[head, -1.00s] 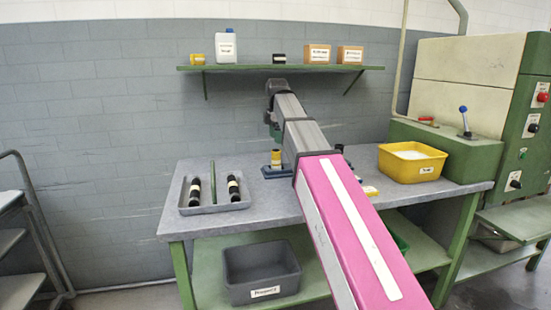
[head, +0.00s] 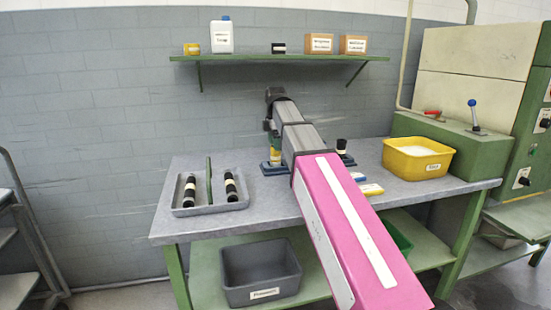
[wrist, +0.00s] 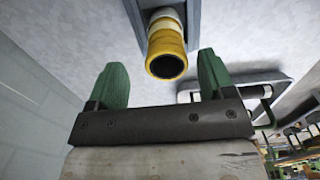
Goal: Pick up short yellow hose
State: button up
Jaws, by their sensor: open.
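The short yellow hose (head: 275,158) stands upright on a blue-grey holder (head: 270,169) toward the back of the workbench. In the wrist view the hose (wrist: 165,50) shows its dark round open end and a pale band behind it. My gripper (head: 271,138) is above the hose, its green fingers pointing down. In the wrist view the gripper (wrist: 162,68) is open, with one finger on each side of the hose and gaps between. Nothing is held. My arm hides part of the bench.
A black hose (head: 341,146) stands to the right of my arm. A yellow bin (head: 417,157) is farther right. A shelf (head: 280,58) hangs above.

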aim_at(275, 153)
jog(key=f, duration=0.4)
jog(key=shift+s+f, duration=0.3)
jog(key=shift+s, duration=0.05)
jog(key=c, duration=1.1)
jog(key=shift+r, duration=0.15)
